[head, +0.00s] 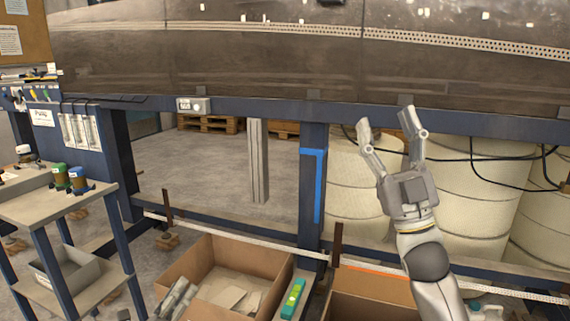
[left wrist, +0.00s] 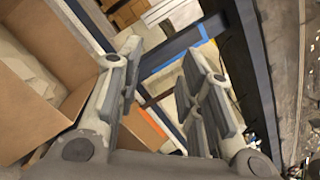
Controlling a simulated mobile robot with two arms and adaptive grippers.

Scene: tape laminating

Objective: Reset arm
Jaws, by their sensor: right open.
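My right gripper (head: 386,120) is raised in front of the blue frame and the pale barrels in the head view. Its two fingers point up and are spread apart with nothing between them. My left gripper (head: 182,290) shows at the bottom of the head view, partly cut off, over the left side of an open cardboard box (head: 198,252). In the left wrist view its two fingers (left wrist: 163,52) are apart with an empty gap between them. The box (left wrist: 58,45) is beside the left finger there.
A long dark curved panel (head: 270,62) spans the top above a blue frame (head: 310,190). A shelf cart (head: 40,208) with small bottles stands at left. A green and yellow item (head: 292,298) lies right of the box. Pale barrels (head: 475,200) and black cables stand behind my right gripper.

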